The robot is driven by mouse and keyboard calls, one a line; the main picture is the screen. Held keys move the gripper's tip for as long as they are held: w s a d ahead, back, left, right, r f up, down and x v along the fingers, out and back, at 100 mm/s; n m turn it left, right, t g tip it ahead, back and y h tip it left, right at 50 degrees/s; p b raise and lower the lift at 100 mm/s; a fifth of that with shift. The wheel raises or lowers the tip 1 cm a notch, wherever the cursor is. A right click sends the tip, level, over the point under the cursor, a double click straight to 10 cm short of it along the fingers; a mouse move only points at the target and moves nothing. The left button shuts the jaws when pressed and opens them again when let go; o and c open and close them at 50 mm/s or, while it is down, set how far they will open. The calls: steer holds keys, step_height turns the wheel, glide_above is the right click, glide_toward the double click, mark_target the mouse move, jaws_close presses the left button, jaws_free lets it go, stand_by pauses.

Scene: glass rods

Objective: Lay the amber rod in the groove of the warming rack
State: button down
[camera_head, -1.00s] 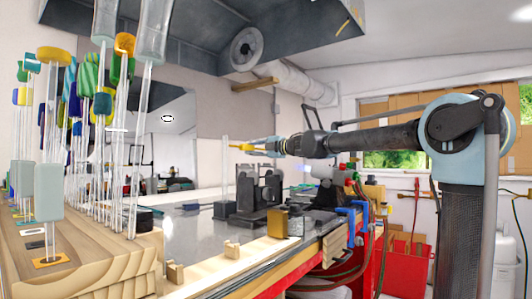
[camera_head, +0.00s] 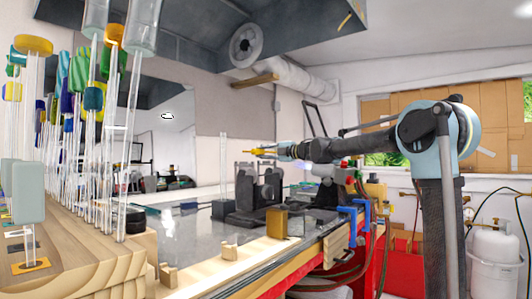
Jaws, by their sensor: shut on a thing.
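My gripper (camera_head: 266,151) is at the end of my arm, in mid-air above the dark bench equipment, and points left. It is small in view. A narrow amber-yellow piece shows at its tip, and I take this for the amber rod (camera_head: 258,152) in the shut jaws; its full length and tilt cannot be made out. The warming rack and its groove cannot be told for certain. A black fixture with two upright blocks (camera_head: 245,187) stands on the bench below the gripper.
A wooden stand (camera_head: 95,265) with several upright clear rods and coloured tops fills the left. Small notched wooden blocks (camera_head: 230,251) and a golden block (camera_head: 277,222) are along the bench edge. A thin clear upright (camera_head: 223,165) stands left of the gripper. A hood (camera_head: 200,30) hangs above.

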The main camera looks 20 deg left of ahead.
steer(key=shift+f, duration=2.4)
steer(key=c, duration=1.3)
jaws_free()
steer(key=v, duration=1.2)
